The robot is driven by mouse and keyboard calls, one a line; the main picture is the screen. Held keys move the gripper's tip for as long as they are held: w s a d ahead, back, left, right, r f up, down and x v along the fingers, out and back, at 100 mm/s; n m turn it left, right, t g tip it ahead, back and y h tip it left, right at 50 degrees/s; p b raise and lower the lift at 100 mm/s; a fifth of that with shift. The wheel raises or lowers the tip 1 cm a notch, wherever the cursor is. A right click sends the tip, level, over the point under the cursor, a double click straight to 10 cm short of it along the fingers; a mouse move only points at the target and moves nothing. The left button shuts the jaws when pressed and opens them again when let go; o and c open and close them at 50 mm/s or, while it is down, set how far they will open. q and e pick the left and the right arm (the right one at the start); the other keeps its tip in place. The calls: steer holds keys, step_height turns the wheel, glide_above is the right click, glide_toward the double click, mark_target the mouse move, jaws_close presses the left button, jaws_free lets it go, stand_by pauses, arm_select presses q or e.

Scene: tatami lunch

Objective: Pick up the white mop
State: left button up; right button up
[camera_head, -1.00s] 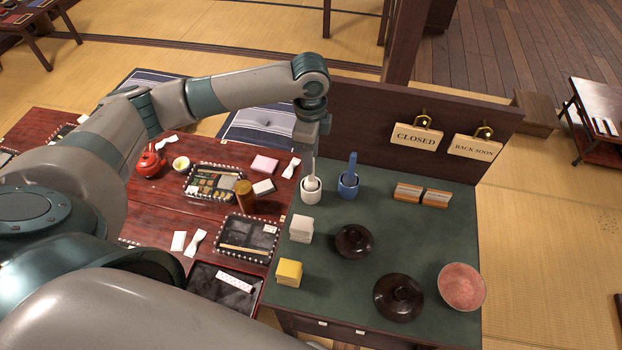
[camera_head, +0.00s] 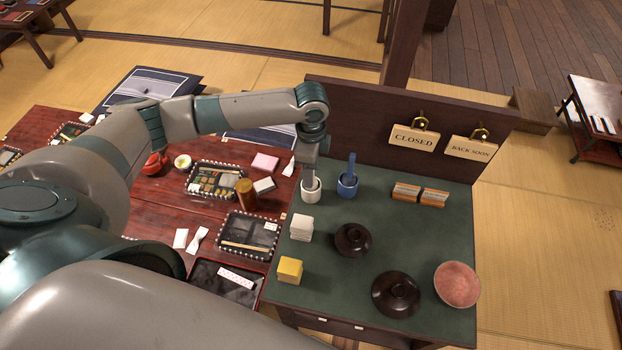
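The white mop (camera_head: 310,183) stands upright in a small white cup (camera_head: 311,194) at the back left of the green-topped counter. My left gripper (camera_head: 309,168) points down from above and is right at the mop's handle, just over the cup. The upper part of the handle is hidden by the gripper. The fingers are too small and edge-on to show whether they are closed on the handle. My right gripper is outside the picture.
A blue mop in a blue cup (camera_head: 347,186) stands close to the right. A dark back panel (camera_head: 352,122) with hanging signs rises behind.

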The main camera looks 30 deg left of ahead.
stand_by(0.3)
arm_select(q)
jaws_close()
steer(key=shift+r, duration=0.15)
steer(key=shift+w+r+b, duration=0.1)
steer(key=shift+r+b, duration=0.2)
steer(key=shift+r, duration=0.3)
step_height(320, 180, up, 9)
steer(key=shift+f+b, duration=0.2)
steer(key=shift+b, duration=0.95)
steer(key=shift+d, duration=0.1)
